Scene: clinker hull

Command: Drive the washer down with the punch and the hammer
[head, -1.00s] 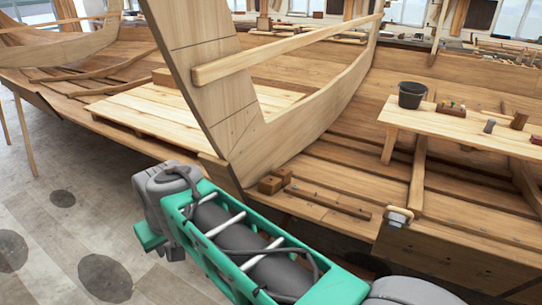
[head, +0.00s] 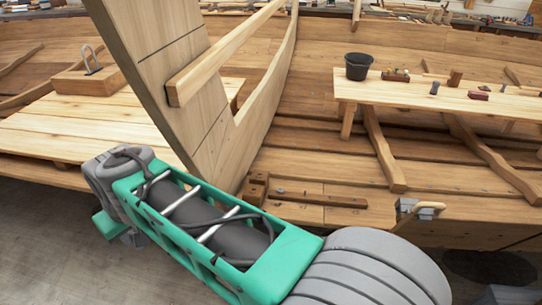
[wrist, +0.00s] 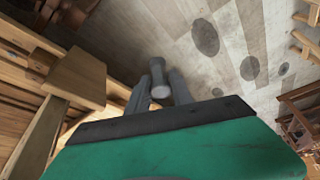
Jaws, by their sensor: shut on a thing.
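My gripper (wrist: 160,84) shows in the wrist view with its two grey fingers closed on a grey, round-ended metal piece (wrist: 158,76). This piece looks like the punch, held above the floor. In the head view the fingers are hidden behind my wrist. A wooden block with a long bar (head: 318,199), perhaps a hammer, lies on the planking at the foot of the upright stem. A small dark dot (head: 279,190), perhaps the washer, shows beside it; it is too small to be sure.
The stem (head: 190,80) rises close beside my arm. A bench (head: 440,95) at right bears a black bucket (head: 359,67) and several small items. A wooden platform (head: 70,125) with a hooped block (head: 88,78) is at left. A clamp-like piece (head: 415,209) sits on the hull edge.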

